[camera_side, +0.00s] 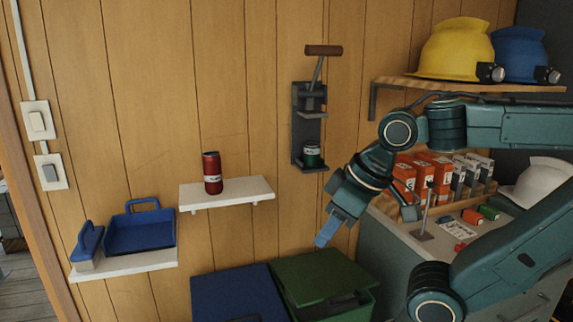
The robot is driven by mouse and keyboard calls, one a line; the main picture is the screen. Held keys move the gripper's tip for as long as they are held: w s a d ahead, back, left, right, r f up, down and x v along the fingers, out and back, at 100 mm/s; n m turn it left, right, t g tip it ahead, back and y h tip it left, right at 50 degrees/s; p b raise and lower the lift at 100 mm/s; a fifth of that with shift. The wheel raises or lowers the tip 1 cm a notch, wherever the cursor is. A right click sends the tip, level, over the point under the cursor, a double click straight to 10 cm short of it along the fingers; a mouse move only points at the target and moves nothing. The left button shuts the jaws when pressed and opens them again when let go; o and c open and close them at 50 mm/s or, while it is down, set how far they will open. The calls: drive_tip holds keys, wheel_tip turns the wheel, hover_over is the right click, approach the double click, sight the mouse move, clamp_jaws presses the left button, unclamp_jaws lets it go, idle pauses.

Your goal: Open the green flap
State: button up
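The green flap (312,277) is the lid of a green bin at the bottom middle, beside a blue one. It appears to lie down over the bin, with a dark handle-like part (347,304) near its front edge. The bin's lower part is cut off by the picture's edge. My gripper (326,236) points down and left, above the green flap and apart from it. Its blue fingers show as one narrow shape, so I cannot see whether there is a gap between them. Nothing held shows.
A blue lid (232,294) lies left of the green one. A cabinet (400,251) with boxes on top stands right. A shelf (229,197) with a red can (212,173) and a wall-mounted press (309,125) are on the wall. The space above both lids is mostly free.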

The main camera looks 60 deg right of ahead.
drive_tip(key=w+d+f+g+h, duration=0.2)
drive_tip(key=w+d+f+g, duration=0.15)
drive_tip(key=w+f, duration=0.25)
drive_tip(key=n+g+h, duration=0.3)
drive_tip(key=g+h, duration=0.6)
drive_tip(key=h, duration=0.2)
approach(343, 303)
drive_tip(key=shift+v, duration=1.05)
drive_tip(key=shift+d, duration=0.15)
drive_tip(key=x, duration=1.3)
drive_tip(key=shift+s+d+f, duration=0.1)
drive_tip(key=shift+s+f, duration=0.05)
drive_tip(key=shift+s, duration=0.05)
drive_tip(key=shift+c, duration=0.4)
